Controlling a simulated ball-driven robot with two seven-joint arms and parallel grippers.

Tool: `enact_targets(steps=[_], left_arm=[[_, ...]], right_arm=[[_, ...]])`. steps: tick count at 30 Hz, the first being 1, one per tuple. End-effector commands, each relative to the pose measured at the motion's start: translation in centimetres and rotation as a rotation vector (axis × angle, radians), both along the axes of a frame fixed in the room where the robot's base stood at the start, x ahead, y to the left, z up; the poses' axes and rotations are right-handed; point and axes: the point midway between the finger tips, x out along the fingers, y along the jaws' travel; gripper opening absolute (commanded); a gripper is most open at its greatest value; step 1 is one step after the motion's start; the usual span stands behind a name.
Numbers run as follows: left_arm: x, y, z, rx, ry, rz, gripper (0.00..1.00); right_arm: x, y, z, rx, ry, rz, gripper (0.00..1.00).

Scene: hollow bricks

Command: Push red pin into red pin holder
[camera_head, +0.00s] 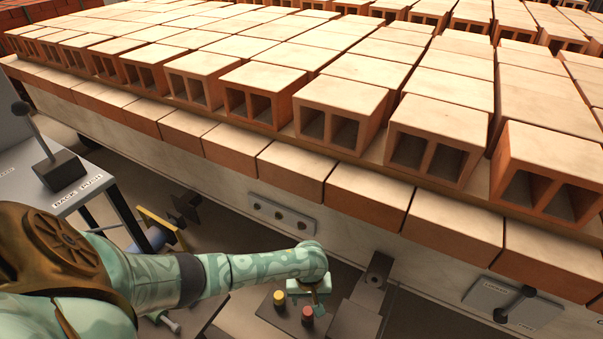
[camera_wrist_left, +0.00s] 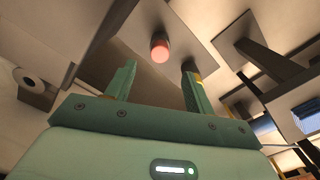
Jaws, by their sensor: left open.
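A red pin (camera_head: 307,316) stands upright on a dark box (camera_head: 281,321), at the bottom centre of the head view. Its round end (camera_wrist_left: 159,49) also shows in the left wrist view, with a grey shaft behind it. I cannot tell a separate red pin holder apart from the box. My left gripper (camera_head: 316,296) is close above and beside the red pin. In the left wrist view my left gripper (camera_wrist_left: 160,74) is open and empty, and the pin shows between and beyond its fingertips. My right gripper is not in view.
A yellow pin (camera_head: 279,299) stands left of the red one. A grey lever mount (camera_head: 360,305) is right of the box. Rows of hollow bricks (camera_head: 345,110) lie behind, above a pale wall. A lever panel (camera_head: 510,305) is at the right, another lever (camera_head: 60,168) at the left.

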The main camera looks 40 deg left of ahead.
Motion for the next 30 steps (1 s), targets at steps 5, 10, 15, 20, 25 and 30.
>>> enact_targets(steps=[5,10,15,20,25,30], left_arm=[[0.1,0.0,5.6,0.000,-0.008,0.000,0.54],[0.0,0.0,7.7,0.000,-0.003,0.001,0.54],[0.0,0.0,8.2,-0.001,0.001,0.001,0.54],[-0.1,0.0,8.0,-0.001,0.002,0.000,0.54],[-0.1,0.0,8.0,0.000,0.001,0.000,0.54],[-0.1,0.0,8.0,0.000,0.001,0.000,0.54]], right_arm=[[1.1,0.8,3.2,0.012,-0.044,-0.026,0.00],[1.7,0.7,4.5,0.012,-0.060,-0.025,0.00],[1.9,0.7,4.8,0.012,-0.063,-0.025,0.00],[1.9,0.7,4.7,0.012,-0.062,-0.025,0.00],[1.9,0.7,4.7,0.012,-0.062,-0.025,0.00],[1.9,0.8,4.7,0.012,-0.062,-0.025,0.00]])
